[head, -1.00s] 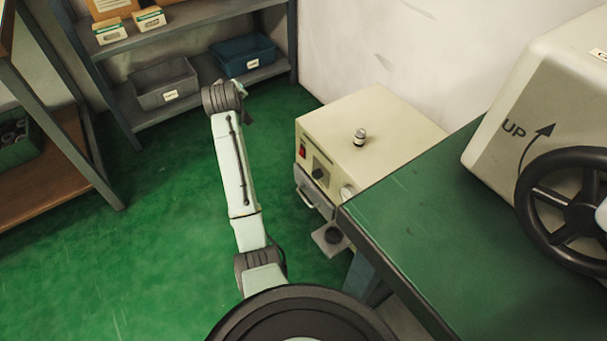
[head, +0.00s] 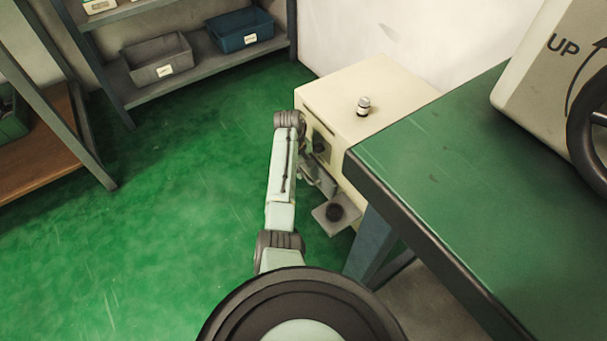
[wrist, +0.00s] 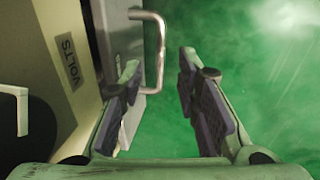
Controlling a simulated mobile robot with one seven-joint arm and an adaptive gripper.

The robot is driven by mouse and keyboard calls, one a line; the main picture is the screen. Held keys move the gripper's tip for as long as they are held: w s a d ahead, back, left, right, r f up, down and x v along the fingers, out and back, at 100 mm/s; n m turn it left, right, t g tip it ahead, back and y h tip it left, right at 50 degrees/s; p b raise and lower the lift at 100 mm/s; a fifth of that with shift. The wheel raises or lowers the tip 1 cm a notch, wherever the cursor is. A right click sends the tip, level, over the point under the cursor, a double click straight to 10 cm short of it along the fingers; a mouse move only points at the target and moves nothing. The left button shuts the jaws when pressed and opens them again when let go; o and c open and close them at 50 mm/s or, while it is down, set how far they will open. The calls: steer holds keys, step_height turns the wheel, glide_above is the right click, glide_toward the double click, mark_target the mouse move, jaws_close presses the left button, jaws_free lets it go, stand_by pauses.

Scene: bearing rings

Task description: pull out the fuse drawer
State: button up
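The cream box (head: 350,95) stands beside the green bench in the head view, a small cap or knob (head: 364,105) on top. My arm covers much of its front there. In the wrist view, the grey fuse drawer front (wrist: 121,32) carries a bright U-shaped metal handle (wrist: 160,52). The box face to its left bears a "VOLTS" label. My gripper (wrist: 158,66) is open and empty, one finger on each side of the handle bar in the picture. I cannot tell whether a finger touches it. In the head view my gripper is mostly hidden behind my wrist.
The green bench (head: 440,180) lies right of the box, its corner close to the box front. A small plate (head: 325,217) with a dark round part juts out low. Shelves with a grey bin (head: 157,62) and a blue bin (head: 240,30) stand behind. Green floor is clear to the left.

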mark_target(304, 175)
steer(key=f, duration=0.4)
steer(key=shift+w+d+b, duration=0.25)
steer(key=shift+d+b, duration=0.05)
steer(key=shift+b, duration=0.1)
steer(key=shift+c, duration=0.4)
jaws_close()
